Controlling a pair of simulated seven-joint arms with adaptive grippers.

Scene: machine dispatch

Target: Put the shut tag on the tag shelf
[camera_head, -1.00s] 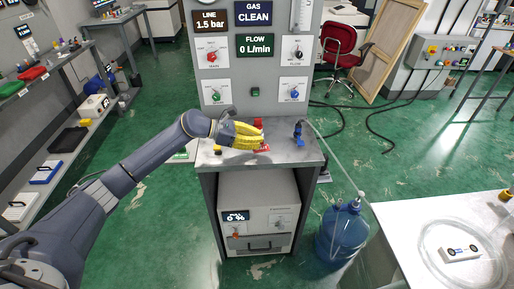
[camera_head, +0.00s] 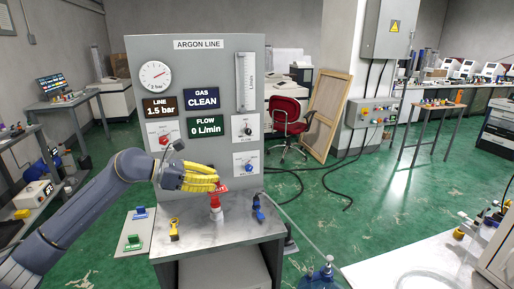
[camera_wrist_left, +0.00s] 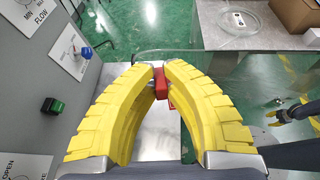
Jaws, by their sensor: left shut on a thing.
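My left gripper (camera_head: 218,184) comes in from the left over the bench (camera_head: 215,240). Its yellow fingers are shut on the red shut tag (camera_head: 221,189). In the left wrist view the fingertips (camera_wrist_left: 160,78) meet on the red tag (camera_wrist_left: 161,84), mostly hidden by them. A red and white object (camera_head: 216,208) stands just under the tag; I cannot tell if they touch. A grey shelf (camera_head: 124,243) with a blue and a green piece, perhaps the tag shelf, is left of the bench. What looks like my right gripper (camera_wrist_left: 272,119) shows small at the right of the left wrist view.
The argon panel (camera_head: 200,70) rises behind the bench. A yellow piece (camera_head: 174,230) and a blue piece (camera_head: 258,209) are on the bench top, either side of the red and white object. A white table (camera_head: 372,270) is at front right.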

